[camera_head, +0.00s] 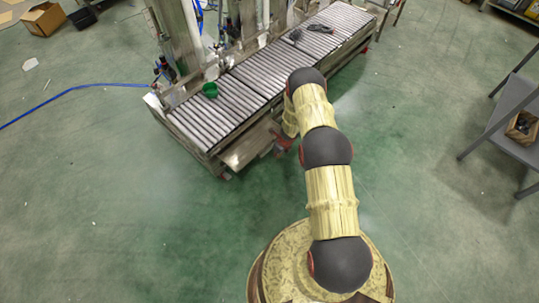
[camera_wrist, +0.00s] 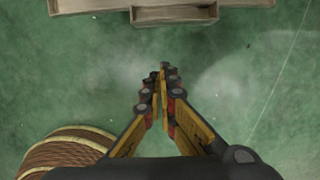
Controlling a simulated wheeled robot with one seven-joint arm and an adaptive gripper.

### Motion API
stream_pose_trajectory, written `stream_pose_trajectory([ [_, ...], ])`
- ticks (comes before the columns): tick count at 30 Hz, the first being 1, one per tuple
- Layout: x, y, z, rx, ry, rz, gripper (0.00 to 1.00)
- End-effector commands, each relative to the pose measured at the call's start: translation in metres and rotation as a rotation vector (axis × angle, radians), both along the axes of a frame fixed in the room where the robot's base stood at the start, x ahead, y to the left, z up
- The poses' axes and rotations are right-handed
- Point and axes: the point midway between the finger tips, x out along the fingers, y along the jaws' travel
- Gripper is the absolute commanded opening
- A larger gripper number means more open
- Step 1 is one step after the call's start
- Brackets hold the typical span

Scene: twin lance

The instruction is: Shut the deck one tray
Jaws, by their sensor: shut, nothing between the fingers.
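A tray (camera_head: 247,150) juts out from under the near side of the roller conveyor (camera_head: 235,95), towards its left end. In the wrist view what looks like the same tray (camera_wrist: 174,21) sticks out from a pale frame at the top edge, its front wall facing my gripper. My gripper (camera_wrist: 164,76) is shut and empty over the green floor, with its fingertips pointing at the tray and a gap between them. In the head view my gripper is mostly hidden by my arm, near the tray's right side. How far the tray reaches inside is hidden.
A blue hose (camera_head: 75,89) crosses the floor at left. The floor before the conveyor is clear.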

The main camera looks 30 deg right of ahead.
Motion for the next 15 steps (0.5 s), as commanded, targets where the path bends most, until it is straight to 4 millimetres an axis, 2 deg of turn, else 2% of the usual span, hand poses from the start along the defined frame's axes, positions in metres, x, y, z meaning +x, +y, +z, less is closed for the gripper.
stream_pose_trajectory([
  [1,0.002,0.001,-0.014,0.000,0.000,0.002,0.00],
  [7,0.011,0.005,-0.050,0.000,0.000,0.003,0.00],
  [15,0.037,0.014,-0.046,0.000,-0.002,0.004,0.00],
])
